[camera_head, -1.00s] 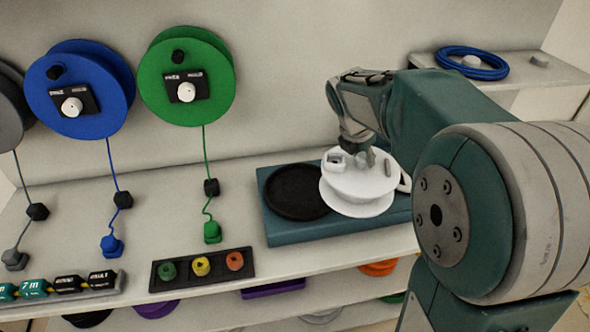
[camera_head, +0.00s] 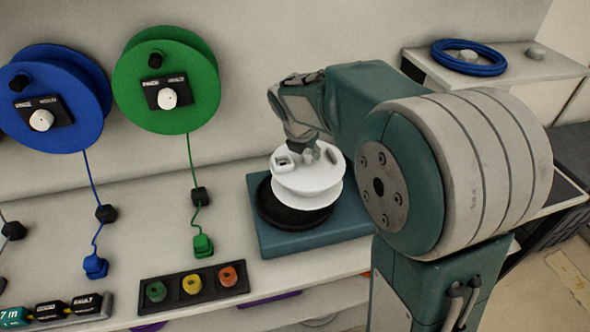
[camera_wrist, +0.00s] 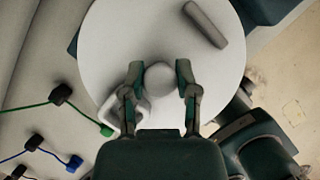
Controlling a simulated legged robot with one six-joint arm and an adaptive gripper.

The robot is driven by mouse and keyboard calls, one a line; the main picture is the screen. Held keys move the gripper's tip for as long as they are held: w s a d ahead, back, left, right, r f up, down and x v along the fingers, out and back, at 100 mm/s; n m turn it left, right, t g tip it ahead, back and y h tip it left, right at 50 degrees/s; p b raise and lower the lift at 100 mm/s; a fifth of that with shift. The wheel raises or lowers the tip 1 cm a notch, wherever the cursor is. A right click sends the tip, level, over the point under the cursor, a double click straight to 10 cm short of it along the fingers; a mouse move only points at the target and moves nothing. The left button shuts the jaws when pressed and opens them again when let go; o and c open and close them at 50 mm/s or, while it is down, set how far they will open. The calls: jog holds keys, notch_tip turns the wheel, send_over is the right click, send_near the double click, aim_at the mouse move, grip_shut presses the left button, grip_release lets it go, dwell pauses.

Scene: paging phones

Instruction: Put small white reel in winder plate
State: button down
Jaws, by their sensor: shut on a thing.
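The small white reel (camera_head: 322,188) has two discs and a handle, and is over the black round winder plate (camera_head: 268,208) on a teal base (camera_head: 268,242). It hides much of the plate; I cannot tell whether they touch. My gripper (camera_head: 316,152) comes from above and is shut on the reel's central knob. In the wrist view, the fingers of my gripper (camera_wrist: 158,76) stand on both sides of the round knob, and the white reel disc (camera_wrist: 130,35) fills the middle.
A green reel (camera_head: 190,105) and a blue reel (camera_head: 75,125) hang on the wall, with cords down to the counter. A black tray (camera_head: 170,300) with coloured plugs lies in front left of the base. A blue cable coil (camera_head: 497,68) lies on a ledge at right.

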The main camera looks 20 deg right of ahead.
aim_at(295, 159)
jog(key=a+f, duration=0.1)
jog(key=w+a+f, duration=0.1)
jog(key=f, duration=0.1)
jog(key=shift+w+a+f, duration=0.15)
jog(key=shift+w+a, duration=0.1)
jog(key=shift+a, duration=0.15)
jog(key=shift+w+a+f, duration=0.1)
jog(key=shift+w+f, duration=0.05)
jog(key=shift+f, duration=1.65)
jog(key=shift+f, duration=0.1)
jog(key=shift+c, duration=1.8)
grip_release()
